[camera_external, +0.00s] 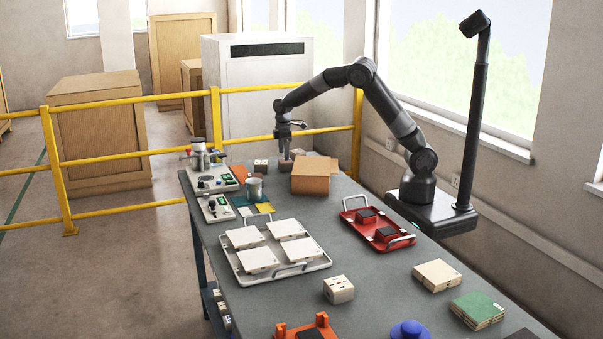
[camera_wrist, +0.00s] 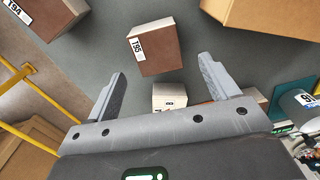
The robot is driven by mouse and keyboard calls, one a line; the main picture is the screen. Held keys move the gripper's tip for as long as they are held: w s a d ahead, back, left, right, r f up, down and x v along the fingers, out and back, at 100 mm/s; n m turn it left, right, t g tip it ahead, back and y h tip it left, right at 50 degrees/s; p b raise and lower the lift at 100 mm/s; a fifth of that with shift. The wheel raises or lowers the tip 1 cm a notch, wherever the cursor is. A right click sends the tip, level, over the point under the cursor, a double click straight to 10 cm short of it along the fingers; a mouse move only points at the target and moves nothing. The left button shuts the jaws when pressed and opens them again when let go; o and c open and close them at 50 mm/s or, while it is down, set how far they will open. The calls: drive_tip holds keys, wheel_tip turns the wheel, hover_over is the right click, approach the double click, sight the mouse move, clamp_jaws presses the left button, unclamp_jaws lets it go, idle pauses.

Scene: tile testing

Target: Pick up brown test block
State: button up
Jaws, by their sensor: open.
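A brown test block (camera_wrist: 153,48) with a white label and a pale side lies on the grey table in the wrist view, just beyond my fingertips and roughly centred between them. A second brown labelled block (camera_wrist: 48,14) is cut off at the upper left. My gripper (camera_wrist: 162,69) is open and empty, with its two fingers apart. In the external view my gripper (camera_external: 287,152) points down at the table's far end, over a small brown block (camera_external: 286,167). Its exact height above the block is hard to tell.
A cardboard box (camera_external: 311,178) stands close to the right of my gripper; it also shows in the wrist view (camera_wrist: 270,14). A small whitish block (camera_wrist: 168,96) lies near the fingers. A grey mug (camera_external: 254,188) and test devices (camera_external: 212,181) stand left. A yellow railing (camera_external: 160,152) runs behind.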

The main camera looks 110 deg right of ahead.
sight(286, 162)
drive_tip(key=f, duration=0.5)
drive_tip(key=shift+s+f, duration=0.35)
drive_tip(key=shift+s, duration=0.05)
drive_tip(key=shift+d, duration=0.1)
drive_tip(key=c, duration=1.3)
drive_tip(key=shift+r, duration=0.1)
drive_tip(key=shift+r, duration=0.5)
wheel_tip(286, 162, up, 3)
drive_tip(key=shift+f, duration=0.1)
drive_tip(key=s+d+r, duration=0.1)
drive_tip(key=s+r, duration=0.1)
drive_tip(key=s, duration=0.1)
drive_tip(key=s+d+r, duration=0.1)
drive_tip(key=s+r, duration=0.1)
drive_tip(key=s, duration=0.2)
drive_tip(key=s+d+r, duration=0.1)
drive_tip(key=s+r, duration=0.2)
drive_tip(key=s, duration=0.1)
drive_tip(key=shift+d, duration=0.25)
